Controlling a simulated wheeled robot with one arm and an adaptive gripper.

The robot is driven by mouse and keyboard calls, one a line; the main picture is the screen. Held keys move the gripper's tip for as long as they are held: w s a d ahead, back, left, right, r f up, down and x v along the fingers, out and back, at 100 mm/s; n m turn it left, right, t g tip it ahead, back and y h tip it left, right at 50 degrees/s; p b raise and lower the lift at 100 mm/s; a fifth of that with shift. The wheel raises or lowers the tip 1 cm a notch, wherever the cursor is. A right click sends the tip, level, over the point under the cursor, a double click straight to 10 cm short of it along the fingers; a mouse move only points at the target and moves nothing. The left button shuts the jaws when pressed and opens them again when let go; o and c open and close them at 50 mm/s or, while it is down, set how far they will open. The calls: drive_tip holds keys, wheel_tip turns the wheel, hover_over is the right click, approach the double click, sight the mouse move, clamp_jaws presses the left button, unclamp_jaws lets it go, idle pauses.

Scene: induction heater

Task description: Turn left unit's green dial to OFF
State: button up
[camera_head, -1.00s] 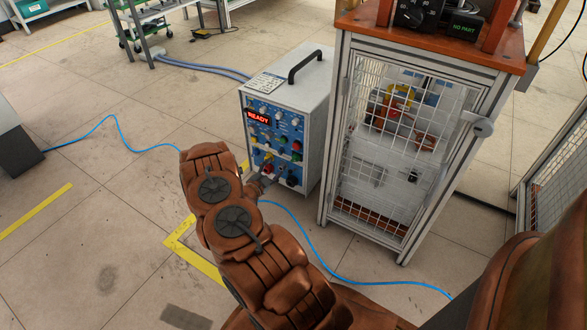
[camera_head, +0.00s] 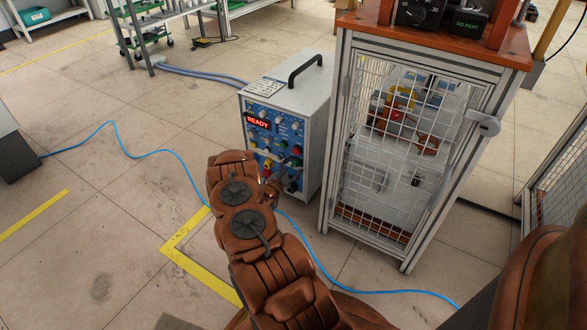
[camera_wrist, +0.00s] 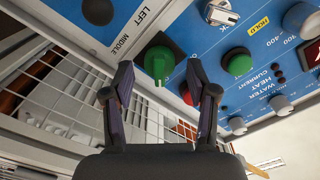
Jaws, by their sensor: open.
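The green dial (camera_wrist: 159,62) sits on a black square plate on the blue front panel, near the lettering LEFT and MIDDLE. Its raised grip runs up and down in the wrist view. I cannot tell whether the fingertips touch the dial. In the head view the white unit (camera_head: 300,95) with a blue panel (camera_head: 272,128) shows READY. My gripper (camera_head: 283,176) is small and partly hidden there at the lower panel.
A round green button (camera_wrist: 238,62) and a red one (camera_wrist: 186,93) are close to the dial. A caged stand (camera_head: 335,150) is just right of the unit. A blue cable (camera_head: 160,153) runs across the floor.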

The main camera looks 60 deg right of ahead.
drive_tip(key=shift+d, duration=0.25)
clamp_jaws()
idle(0.4)
